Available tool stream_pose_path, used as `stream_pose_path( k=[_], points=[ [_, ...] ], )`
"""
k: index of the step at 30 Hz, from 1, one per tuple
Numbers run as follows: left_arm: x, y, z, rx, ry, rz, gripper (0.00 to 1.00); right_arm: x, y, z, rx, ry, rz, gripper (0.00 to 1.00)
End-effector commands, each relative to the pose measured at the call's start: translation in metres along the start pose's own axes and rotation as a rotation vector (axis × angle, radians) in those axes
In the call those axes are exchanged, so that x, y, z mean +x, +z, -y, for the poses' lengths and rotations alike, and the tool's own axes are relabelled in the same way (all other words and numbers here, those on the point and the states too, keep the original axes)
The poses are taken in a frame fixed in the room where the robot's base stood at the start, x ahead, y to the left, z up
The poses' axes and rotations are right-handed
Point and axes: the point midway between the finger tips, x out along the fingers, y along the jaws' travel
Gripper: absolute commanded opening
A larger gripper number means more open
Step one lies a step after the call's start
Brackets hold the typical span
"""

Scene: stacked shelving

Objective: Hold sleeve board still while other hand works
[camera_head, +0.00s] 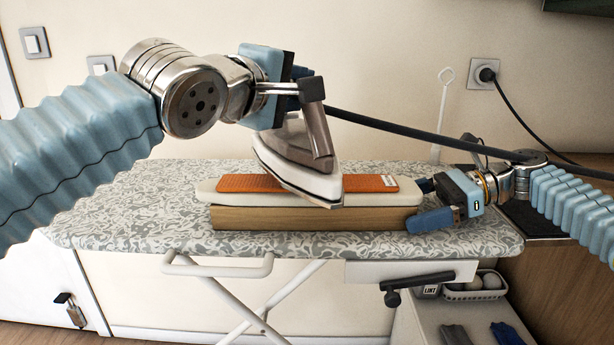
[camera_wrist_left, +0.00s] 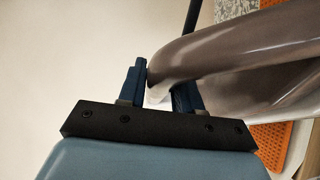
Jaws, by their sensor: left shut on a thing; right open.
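The sleeve board (camera_head: 300,219) lies on the ironing board, with a wooden base, a pale padded top and an orange mat (camera_head: 240,183) on it. My right gripper (camera_head: 424,203) is open at the board's right end, one blue finger at its front corner and the other farther back; I cannot tell if they touch it. My left gripper (camera_head: 302,88) is shut on the handle of a grey-and-white iron (camera_head: 300,150), tilted over the middle of the mat. The handle also shows between the blue fingers in the left wrist view (camera_wrist_left: 165,88). Whether the iron touches the mat is unclear.
The patterned ironing board (camera_head: 130,215) has free room left of the sleeve board. A dark cord (camera_head: 420,132) runs from the iron to the right, above my right gripper. A wall socket (camera_head: 484,73) with a plug is behind. A basket (camera_head: 475,287) stands below right.

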Motion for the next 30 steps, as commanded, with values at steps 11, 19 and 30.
stream_pose_path(
  k=[11,19,30],
  points=[
    [-0.002,0.0,-0.003,0.0,0.008,0.0,0.0,0.0,0.0,0.0,0.0,0.0,0.0,1.0],
    [-0.002,0.0,-0.003,0.0,0.008,0.0,0.0,-0.003,0.0,0.0,0.0,0.0,0.0,1.0],
    [-0.002,0.0,-0.003,0.0,0.008,0.0,0.0,-0.017,0.0,0.0,0.0,0.0,0.0,1.0]
  ],
)
